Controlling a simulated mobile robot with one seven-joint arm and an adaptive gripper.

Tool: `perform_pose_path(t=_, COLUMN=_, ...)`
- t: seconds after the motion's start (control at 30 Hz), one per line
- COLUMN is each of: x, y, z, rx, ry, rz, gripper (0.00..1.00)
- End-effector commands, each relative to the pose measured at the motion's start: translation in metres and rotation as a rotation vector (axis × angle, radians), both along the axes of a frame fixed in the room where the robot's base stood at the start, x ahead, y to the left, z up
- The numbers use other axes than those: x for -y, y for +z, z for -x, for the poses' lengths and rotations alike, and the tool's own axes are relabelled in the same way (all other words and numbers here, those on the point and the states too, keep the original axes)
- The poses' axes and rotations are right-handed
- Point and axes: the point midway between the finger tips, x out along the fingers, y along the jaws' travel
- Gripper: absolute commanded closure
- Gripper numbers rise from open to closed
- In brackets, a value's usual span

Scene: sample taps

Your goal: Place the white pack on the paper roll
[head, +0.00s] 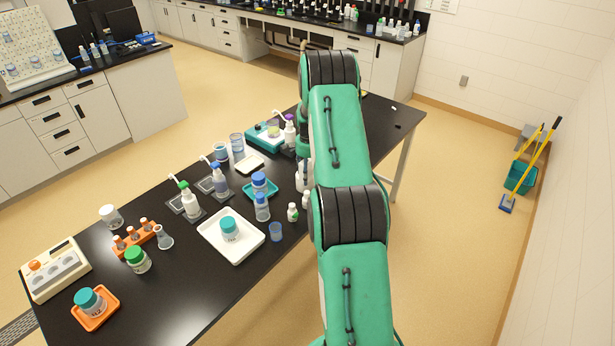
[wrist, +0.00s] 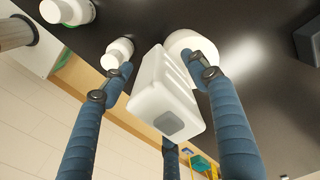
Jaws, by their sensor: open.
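The white pack (wrist: 160,98), a rounded white block with a grey square on its end, shows in the middle of the wrist view. My gripper (wrist: 157,68) has its blue fingers open on either side of the pack, with a third finger below it in the picture. I see a gap at the left finger; at the right finger I cannot tell whether it touches. A round white thing (wrist: 182,40), probably the paper roll, is partly hidden behind the pack and right finger. Whether the pack rests on it is unclear. In the head view, my arm hides the gripper, pack and roll.
A small white-capped bottle (wrist: 118,51) stands close to the left finger, with another white bottle (wrist: 68,10) beyond. The black table (head: 190,295) holds several bottles, a white tray (head: 248,250) and an orange tray (head: 114,306).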

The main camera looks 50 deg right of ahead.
Motion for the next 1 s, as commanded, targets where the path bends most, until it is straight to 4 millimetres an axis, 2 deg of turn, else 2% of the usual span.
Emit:
perform_pose_path(t=0.4, x=0.001, y=0.067, z=-0.001, rx=0.003, ry=0.000, rz=0.003, gripper=0.41)
perform_pose_path(t=0.6, x=0.000, y=0.093, z=0.000, rx=0.001, ry=0.000, rz=0.001, gripper=0.41)
perform_pose_path(t=0.8, x=0.000, y=0.105, z=0.000, rx=0.001, ry=0.000, rz=0.001, gripper=0.41)
perform_pose_path(t=1.0, x=0.000, y=0.107, z=0.000, rx=0.001, ry=0.000, rz=0.001, gripper=0.41)
